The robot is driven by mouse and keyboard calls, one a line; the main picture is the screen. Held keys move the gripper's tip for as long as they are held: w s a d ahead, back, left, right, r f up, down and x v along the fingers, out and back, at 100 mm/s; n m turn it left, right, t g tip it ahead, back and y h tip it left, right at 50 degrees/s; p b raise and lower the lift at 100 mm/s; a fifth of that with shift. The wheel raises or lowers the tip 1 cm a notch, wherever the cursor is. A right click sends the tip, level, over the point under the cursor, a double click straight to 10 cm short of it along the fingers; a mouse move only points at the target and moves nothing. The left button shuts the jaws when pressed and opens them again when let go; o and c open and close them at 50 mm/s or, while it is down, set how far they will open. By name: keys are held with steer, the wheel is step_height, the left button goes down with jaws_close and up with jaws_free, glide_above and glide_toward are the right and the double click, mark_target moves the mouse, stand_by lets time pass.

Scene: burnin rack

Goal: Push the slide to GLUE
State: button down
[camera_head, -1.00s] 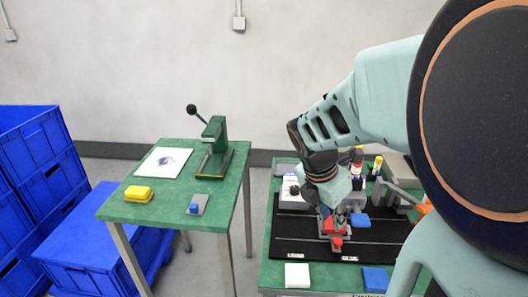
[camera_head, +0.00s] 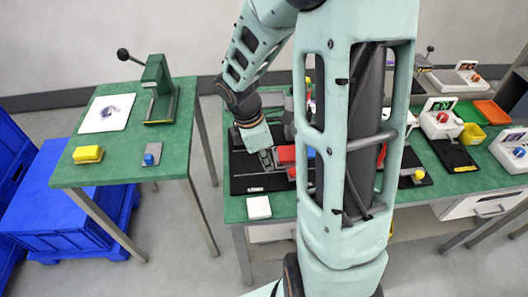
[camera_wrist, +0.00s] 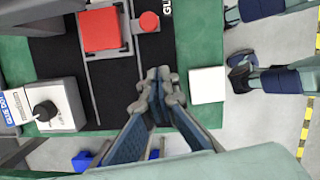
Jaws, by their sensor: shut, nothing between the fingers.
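The slide, a red block (camera_wrist: 100,30) on a grey plate with a round red knob (camera_wrist: 149,20), sits on a black track. The knob is beside a white label reading "GLU" (camera_wrist: 167,8), cut off by the picture edge. In the head view the red block (camera_head: 287,155) is partly hidden by my arm. My gripper (camera_wrist: 158,78) is shut and empty. In the wrist view it is below the knob, with a gap of dark track between. In the head view my gripper (camera_head: 267,160) is left of the red block.
A white block (camera_wrist: 207,85) lies at the table's front edge. A glue dot box with a black knob (camera_wrist: 45,112) is behind the track. A separate green table (camera_head: 122,160) stands left, with a yellow block (camera_head: 88,154) and a press (camera_head: 160,85).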

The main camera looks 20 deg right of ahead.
steer(key=x, duration=0.3)
steer(key=shift+d+f, duration=0.15)
steer(key=shift+f, duration=0.2)
steer(key=d, duration=0.2)
steer(key=shift+s+d, duration=0.2)
steer(key=shift+d, duration=0.1)
steer(key=shift+d+f, duration=0.1)
steer(key=shift+d, duration=0.45)
